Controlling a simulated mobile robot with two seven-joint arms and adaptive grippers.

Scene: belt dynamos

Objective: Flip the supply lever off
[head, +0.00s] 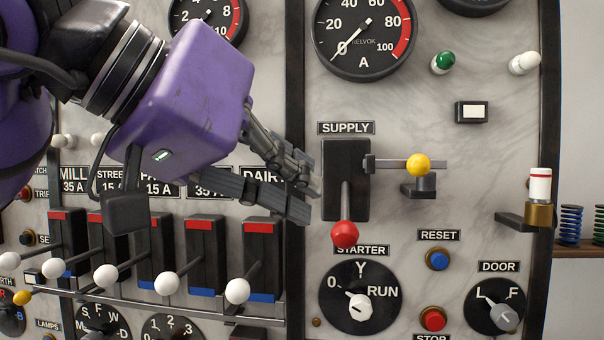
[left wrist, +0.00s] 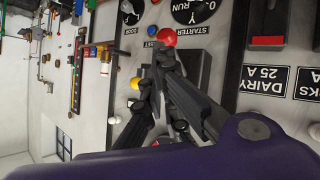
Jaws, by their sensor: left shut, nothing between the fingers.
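The supply lever has a black base (head: 338,165) under the SUPPLY label (head: 346,128). Its metal arm hangs down and ends in a red knob (head: 345,234), just above the STARTER dial. A metal bar with a yellow knob (head: 418,165) reaches from the right to the base's edge. My left gripper (head: 314,201) is shut and empty, with its fingertips just left of the base and above the red knob's height. In the left wrist view the fingers (left wrist: 164,72) point toward the red knob (left wrist: 166,38) and cover part of the base. Contact cannot be told. My right gripper is out of view.
Several white-knobbed breaker levers (head: 237,291) stand below my left gripper. The STARTER dial (head: 360,297) and the blue RESET button (head: 438,260) are below and right of the supply lever. The ammeter (head: 364,35) above points to 0. A bracket with a brass-and-white fuse (head: 540,195) projects at right.

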